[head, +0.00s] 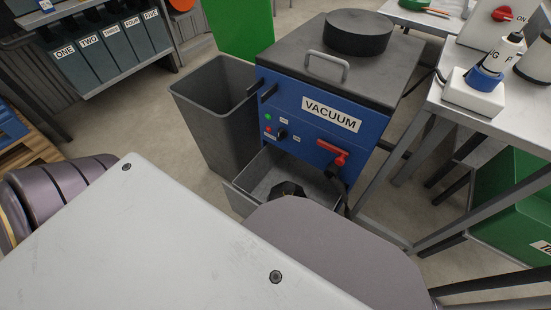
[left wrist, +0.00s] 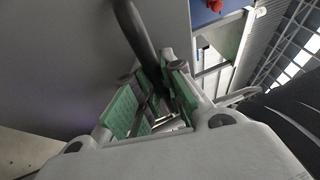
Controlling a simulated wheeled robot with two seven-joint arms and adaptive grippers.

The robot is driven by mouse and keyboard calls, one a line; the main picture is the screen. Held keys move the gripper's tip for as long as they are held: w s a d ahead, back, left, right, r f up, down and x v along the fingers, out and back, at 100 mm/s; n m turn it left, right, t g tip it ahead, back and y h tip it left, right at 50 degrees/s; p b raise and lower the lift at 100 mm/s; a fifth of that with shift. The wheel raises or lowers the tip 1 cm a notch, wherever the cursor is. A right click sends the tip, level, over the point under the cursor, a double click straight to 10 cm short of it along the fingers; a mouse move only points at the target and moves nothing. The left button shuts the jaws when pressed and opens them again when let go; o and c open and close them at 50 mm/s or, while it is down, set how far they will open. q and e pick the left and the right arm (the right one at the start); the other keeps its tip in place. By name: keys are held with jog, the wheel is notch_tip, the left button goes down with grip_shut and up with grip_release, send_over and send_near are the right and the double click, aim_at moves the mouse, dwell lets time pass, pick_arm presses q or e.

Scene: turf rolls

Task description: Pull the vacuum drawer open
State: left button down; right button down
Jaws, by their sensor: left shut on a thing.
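The vacuum (head: 315,110) is a blue box with a dark lid and a VACUUM label. In the left wrist view, my left gripper (left wrist: 155,88), with green pads, is shut on a dark curved bar, the drawer handle (left wrist: 138,30), in front of a grey face that looks like the drawer front (left wrist: 90,55). In the head view, my own body hides the handle and most of this gripper. My right gripper is in neither view.
A grey bin (head: 215,115) stands close to the left of the vacuum.

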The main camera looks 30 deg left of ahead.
pick_arm(q)
jog(key=shift+s, duration=0.35)
jog(key=c, duration=1.8)
grip_release()
jog(key=shift+o, duration=0.2)
jog(key=v, duration=1.2)
jog(key=shift+a+f, duration=0.1)
